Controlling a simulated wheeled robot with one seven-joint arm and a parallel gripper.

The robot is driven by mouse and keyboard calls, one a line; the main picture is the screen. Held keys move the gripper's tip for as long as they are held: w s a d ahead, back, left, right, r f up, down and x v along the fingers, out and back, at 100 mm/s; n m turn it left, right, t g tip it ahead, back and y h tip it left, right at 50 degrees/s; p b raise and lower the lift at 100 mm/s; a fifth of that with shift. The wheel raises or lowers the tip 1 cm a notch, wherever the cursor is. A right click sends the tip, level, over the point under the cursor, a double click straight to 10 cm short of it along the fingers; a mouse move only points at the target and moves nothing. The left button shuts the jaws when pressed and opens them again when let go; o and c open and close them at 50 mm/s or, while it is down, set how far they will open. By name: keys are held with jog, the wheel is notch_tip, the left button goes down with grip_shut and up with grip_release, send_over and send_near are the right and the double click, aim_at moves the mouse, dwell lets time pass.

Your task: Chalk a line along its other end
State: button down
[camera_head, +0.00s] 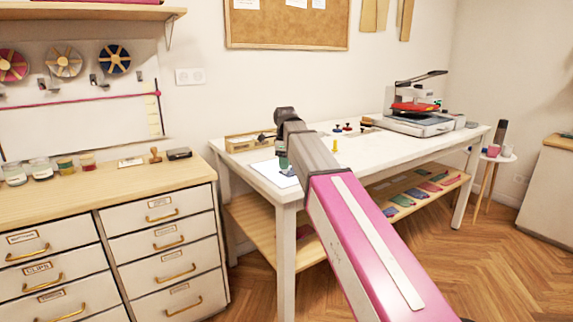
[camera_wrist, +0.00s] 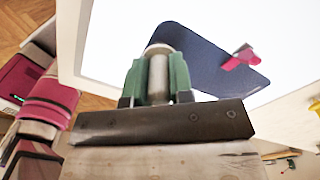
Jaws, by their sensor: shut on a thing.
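My gripper (camera_wrist: 157,80) has green fingers and is shut on a pale grey cylinder (camera_wrist: 158,78), which may be the chalk; its tip is blurred. In the head view my gripper (camera_head: 282,157) is over the left front part of the white table (camera_head: 350,153). A dark navy piece with rounded corners (camera_wrist: 215,65) lies flat on a white sheet (camera_wrist: 112,40) beneath my gripper. A small pink clip-like thing (camera_wrist: 240,57) sits at the piece's right edge. My fingers hide part of the piece. I cannot tell whether the cylinder touches it or whether a line is on it.
A wooden tray (camera_head: 240,145) stands behind my gripper on the table. Small coloured pieces stand mid-table, and a press (camera_head: 415,120) is at the right end. A shelf (camera_head: 455,184) with coloured pieces is below. A drawer cabinet (camera_head: 165,245) stands left. The table's middle is mostly clear.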

jog(key=shift+w+a, duration=0.15)
jog(key=shift+w, duration=0.05)
dwell(0.3)
jog(key=shift+w+a, duration=0.45)
jog(key=shift+w, duration=0.15)
jog(key=shift+r, duration=0.15)
notch_tip(320, 180, up, 7)
dwell(0.6)
dwell(0.3)
